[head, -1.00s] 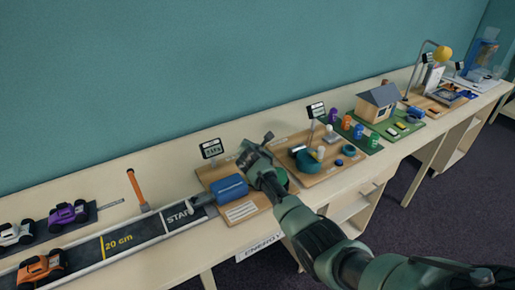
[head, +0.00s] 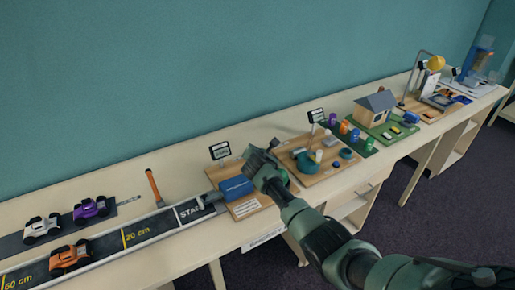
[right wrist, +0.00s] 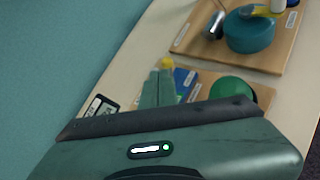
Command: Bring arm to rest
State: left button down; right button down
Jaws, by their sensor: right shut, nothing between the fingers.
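My right arm comes in from the lower right in the head view. Its right gripper (head: 264,168) is over the wooden board with the blue block (head: 236,187), just to the right of that block. The fingertips are hard to make out there. In the right wrist view the two green-grey fingers (right wrist: 159,82) are together, with nothing seen held between them. Part of something blue and a yellow piece show just beyond them. Whether the fingers touch anything cannot be told. My left gripper is not in view.
A long table runs along the teal wall. A black track (head: 150,231) with an orange car (head: 70,258) lies at left. A board with a teal round part (head: 306,160) and a model house (head: 374,108) stand to the right. Open floor (head: 440,220) lies in front.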

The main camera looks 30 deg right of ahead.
jog(key=s+a+f+m+g+y, duration=0.1)
jog(key=s+a+f+m, duration=0.25)
jog(key=s, duration=0.45)
jog(key=s+a+f+m+g+y, duration=0.1)
jog(key=s+a+f+m, duration=0.3)
jog(key=s, duration=0.5)
jog(key=s+a+f+m+g+y, duration=0.1)
jog(key=s+a+f+m+g, duration=0.1)
jog(key=s+m, duration=0.45)
jog(key=s+a+r+m+g+y, duration=0.1)
jog(key=s+a+r+m, duration=0.15)
jog(key=s, duration=0.65)
jog(key=s+a+r+m+g+y, duration=0.15)
jog(key=s+m, duration=0.25)
jog(key=s, duration=0.5)
jog(key=s+a+r+m+y, duration=0.1)
jog(key=s+a+r+m, duration=0.15)
jog(key=s, duration=0.65)
notch_tip(320, 180, down, 34)
jog(key=g+b, duration=0.2)
jog(key=b, duration=0.5)
jog(key=s+d+f+b, duration=0.1)
jog(key=s+f+b, duration=0.2)
jog(key=s+f, duration=0.6)
jog(key=s+d+f+b, duration=0.2)
jog(key=s+f, duration=0.6)
jog(key=f, duration=0.5)
jog(key=shift+s+f+n+g+b, duration=0.3)
jog(key=shift+s+g+b, duration=0.05)
jog(key=shift+b, duration=0.45)
